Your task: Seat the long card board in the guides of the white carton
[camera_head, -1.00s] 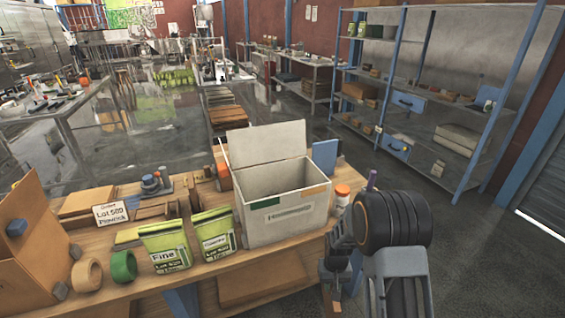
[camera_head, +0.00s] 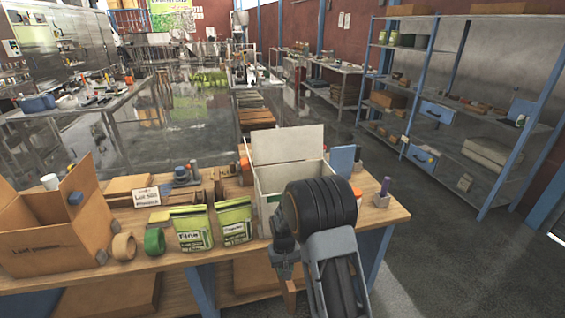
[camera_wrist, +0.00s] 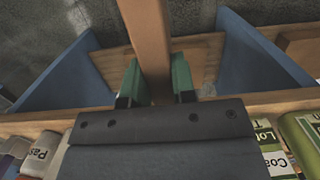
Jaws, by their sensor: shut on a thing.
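The white carton (camera_head: 267,185) stands on the wooden table with its lid raised at the back. My arm hides its front right part, and its inside and guides cannot be made out. My gripper (camera_wrist: 155,82) has green fingertips on both sides of a long, narrow brown board (camera_wrist: 148,35), shut on it, in the wrist view. The board runs up out of the top of that view. In the head view my gripper (camera_head: 286,268) is low at the table's front edge, in front of the carton, with part of the brown board (camera_head: 290,298) showing below it.
An open brown box (camera_head: 50,235) is at the far left. Floor at right is clear.

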